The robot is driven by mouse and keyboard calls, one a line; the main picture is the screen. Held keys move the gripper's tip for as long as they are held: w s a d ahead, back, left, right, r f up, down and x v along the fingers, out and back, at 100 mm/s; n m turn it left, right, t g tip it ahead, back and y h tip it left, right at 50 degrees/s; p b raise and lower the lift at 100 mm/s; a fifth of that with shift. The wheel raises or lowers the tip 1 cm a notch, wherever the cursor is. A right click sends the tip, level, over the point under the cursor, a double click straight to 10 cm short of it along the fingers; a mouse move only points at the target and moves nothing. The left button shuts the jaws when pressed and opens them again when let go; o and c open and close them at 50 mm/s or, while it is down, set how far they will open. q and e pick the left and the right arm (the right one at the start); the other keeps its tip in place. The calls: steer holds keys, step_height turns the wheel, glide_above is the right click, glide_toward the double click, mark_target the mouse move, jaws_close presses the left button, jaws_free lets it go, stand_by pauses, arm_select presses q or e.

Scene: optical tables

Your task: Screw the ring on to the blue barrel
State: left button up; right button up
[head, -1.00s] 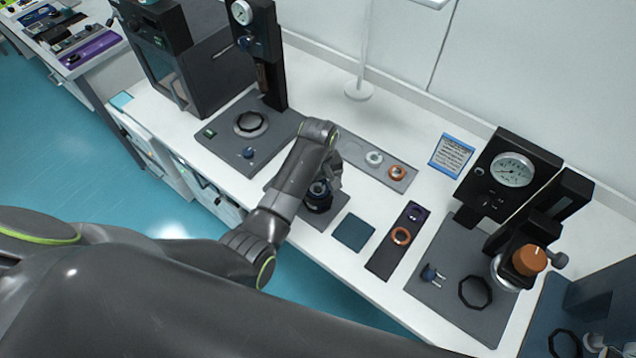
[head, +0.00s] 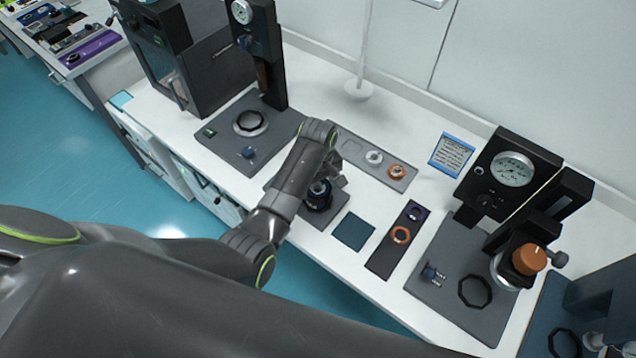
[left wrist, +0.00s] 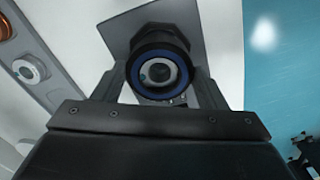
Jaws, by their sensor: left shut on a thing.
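The blue barrel (head: 319,194) stands on a dark grey plate at the table's front edge, dark with a blue band at its top. In the left wrist view I look down on the barrel (left wrist: 160,73): a blue band circles a pale inner bore. A dark ring (left wrist: 136,59) surrounds that band. My left gripper (head: 328,182) is over the barrel; its fingers, also in the left wrist view (left wrist: 160,82), lie on either side and are shut on the ring. Where ring and barrel meet is hidden. My right gripper is not in view.
A grey tray (head: 356,166) behind holds a silver ring (head: 374,158) and a copper ring (head: 397,171). A teal pad (head: 353,232) and a dark strip (head: 383,262) with two rings lie right. Gauge stands rise left (head: 265,60) and right (head: 508,170).

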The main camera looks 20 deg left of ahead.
arm_select(q)
steer(key=m, duration=0.4)
steer(key=shift+m, duration=0.3)
steer(key=m, duration=0.8)
steer(key=shift+m, duration=0.4)
steer(key=m, duration=0.3)
steer(key=shift+m, duration=0.4)
steer(key=o, duration=1.3)
steer(key=shift+d, duration=0.1)
steer(key=shift+c, duration=1)
